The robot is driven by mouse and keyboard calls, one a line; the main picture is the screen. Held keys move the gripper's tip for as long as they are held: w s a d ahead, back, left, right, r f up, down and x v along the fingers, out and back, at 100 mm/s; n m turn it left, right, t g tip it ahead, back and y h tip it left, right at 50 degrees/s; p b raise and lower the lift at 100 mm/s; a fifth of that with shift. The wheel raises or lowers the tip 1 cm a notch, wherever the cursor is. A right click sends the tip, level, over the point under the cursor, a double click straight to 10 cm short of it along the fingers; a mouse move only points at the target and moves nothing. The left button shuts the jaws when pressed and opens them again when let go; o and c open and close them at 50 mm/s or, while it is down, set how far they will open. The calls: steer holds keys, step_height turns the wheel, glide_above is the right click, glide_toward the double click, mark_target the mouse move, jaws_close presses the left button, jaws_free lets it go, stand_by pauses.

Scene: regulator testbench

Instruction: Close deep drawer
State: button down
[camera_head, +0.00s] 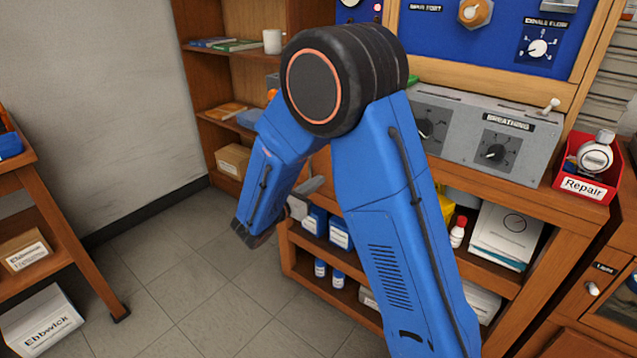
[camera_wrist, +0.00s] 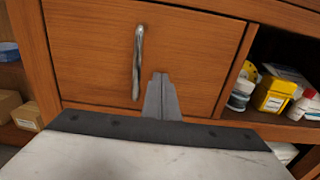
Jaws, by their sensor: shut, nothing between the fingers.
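The deep drawer's wooden front (camera_wrist: 90,58) fills much of the wrist view. Its metal bar handle (camera_wrist: 138,62) runs up and down in that picture. The front looks flush with the frame around it, though a small gap cannot be ruled out. My gripper (camera_wrist: 161,76) is shut and empty. Its fingertips are in front of the drawer front, just right of the handle and around neither side of it. I cannot tell whether they touch the wood. In the head view my blue arm hides most of the drawer.
The bench's open shelf, right of the drawer, holds a yellow container (camera_wrist: 272,94) and bottles. Above the bench stands a grey breathing unit (camera_head: 485,135). A red Repair bin (camera_head: 583,180) is at the right. A bookshelf (camera_head: 195,70) stands behind; floor (camera_head: 190,290) at left is clear.

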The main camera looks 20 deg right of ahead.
steer(key=v, duration=1.1)
steer(key=s+d+r+m+g+y, duration=0.2)
steer(key=s+d+m+g, duration=0.35)
steer(key=s+d, duration=0.3)
steer(key=s+d+r+m+g+y, duration=0.2)
steer(key=s+d+m+g, duration=0.2)
steer(key=s+d+m, duration=0.5)
steer(key=s+a+r+m+t+y, duration=0.1)
steer(key=s+m+t+y, duration=0.1)
steer(key=s+m+y, duration=0.3)
steer(key=s+a+r+m+t+y, duration=0.1)
steer(key=s+m+y, duration=0.4)
steer(key=s, duration=0.4)
steer(key=shift+s+r+m+t+y, duration=0.25)
steer(key=shift+s+m+t+y, duration=0.05)
steer(key=shift+s+m+t, duration=0.1)
stand_by(0.4)
